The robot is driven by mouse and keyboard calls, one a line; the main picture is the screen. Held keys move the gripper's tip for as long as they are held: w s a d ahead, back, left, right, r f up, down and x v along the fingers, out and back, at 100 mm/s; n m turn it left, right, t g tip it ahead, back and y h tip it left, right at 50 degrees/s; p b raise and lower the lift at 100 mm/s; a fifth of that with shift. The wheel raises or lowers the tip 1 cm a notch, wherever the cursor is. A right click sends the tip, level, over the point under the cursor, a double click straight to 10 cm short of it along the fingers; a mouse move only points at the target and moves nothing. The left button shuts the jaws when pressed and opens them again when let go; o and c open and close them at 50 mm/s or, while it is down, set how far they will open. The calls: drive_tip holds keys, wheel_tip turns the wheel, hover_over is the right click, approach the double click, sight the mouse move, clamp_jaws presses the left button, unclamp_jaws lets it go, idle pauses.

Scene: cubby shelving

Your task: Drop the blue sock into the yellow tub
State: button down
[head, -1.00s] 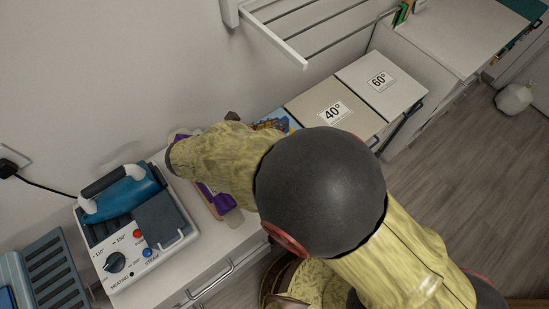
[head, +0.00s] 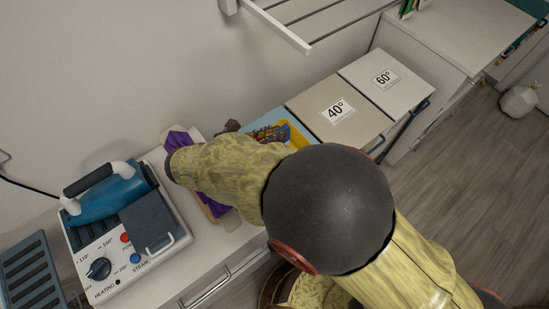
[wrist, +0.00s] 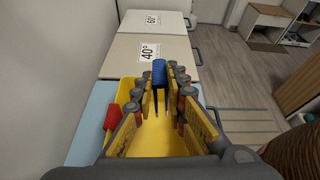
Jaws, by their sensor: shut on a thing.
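The blue sock (wrist: 159,73) is a narrow ribbed strip in the wrist view. My gripper (wrist: 161,92) is shut on it, with a finger on each side. The yellow tub (wrist: 128,86) is below my gripper, and its yellow inside shows between the fingers. The sock appears above the tub, towards its far side; the exact height is hard to tell. In the head view, my arm hides most of the gripper, and only a yellow edge of the tub (head: 302,140) shows beside the fingers. The sock cannot be made out clearly there.
A red item (wrist: 112,116) shows at the tub's left. Lidded bins marked 40° (head: 338,112) and 60° (head: 385,79) stand beyond it. A steam iron unit (head: 125,225) and a purple item (head: 180,139) are to the left. A drying rack (head: 283,26) overhangs behind.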

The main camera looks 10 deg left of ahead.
drive_tip(key=c, duration=1.8)
unclamp_jaws()
drive_tip(key=shift+o, duration=0.4)
drive_tip(key=v, duration=1.2)
